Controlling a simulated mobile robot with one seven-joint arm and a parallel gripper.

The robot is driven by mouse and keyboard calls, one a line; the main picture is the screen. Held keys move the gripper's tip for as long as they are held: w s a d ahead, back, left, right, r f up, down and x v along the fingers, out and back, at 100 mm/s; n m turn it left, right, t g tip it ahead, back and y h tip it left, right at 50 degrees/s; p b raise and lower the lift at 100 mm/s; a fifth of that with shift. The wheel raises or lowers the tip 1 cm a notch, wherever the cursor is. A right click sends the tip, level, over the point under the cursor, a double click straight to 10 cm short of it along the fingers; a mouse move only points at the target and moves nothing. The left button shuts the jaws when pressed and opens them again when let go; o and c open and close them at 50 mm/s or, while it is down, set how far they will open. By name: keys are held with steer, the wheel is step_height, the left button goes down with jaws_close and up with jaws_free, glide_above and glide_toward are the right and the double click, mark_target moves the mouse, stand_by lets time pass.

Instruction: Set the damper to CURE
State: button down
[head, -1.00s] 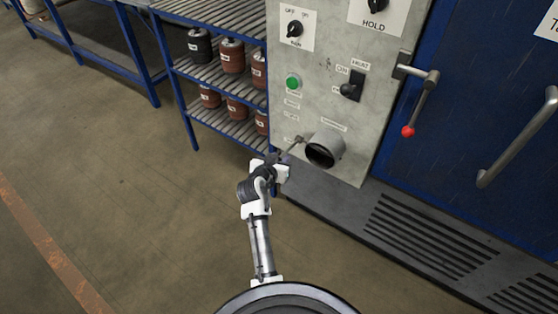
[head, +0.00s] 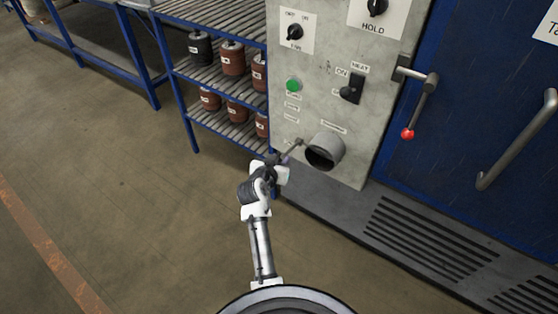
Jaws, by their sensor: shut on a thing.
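The damper is a grey round duct stub (head: 328,147) low on the grey control panel, with a dark opening. A thin lever (head: 293,147) sticks out from its left side, slanting down and left. My gripper (head: 282,158) is at the lever's outer end and is shut on it; the fingers and the lever's tip are small and partly hidden by the wrist.
The panel also carries a green button (head: 293,85), a black switch (head: 352,88) and rotary knobs (head: 294,32). A blue shelf rack (head: 188,125) with motors stands at left. Open floor lies left of my arm.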

steer(key=shift+w+a+r, duration=0.1)
steer(key=shift+w+r, duration=0.15)
steer(key=shift+r, duration=0.45)
steer(key=c, duration=1.3)
jaws_free()
steer(key=shift+o, duration=1.1)
steer(key=shift+s, duration=0.1)
steer(key=shift+f, duration=0.25)
steer(key=b+v, duration=0.2)
steer(key=v, duration=1.2)
steer(key=shift+f+b, duration=0.2)
steer(key=shift+b, duration=0.15)
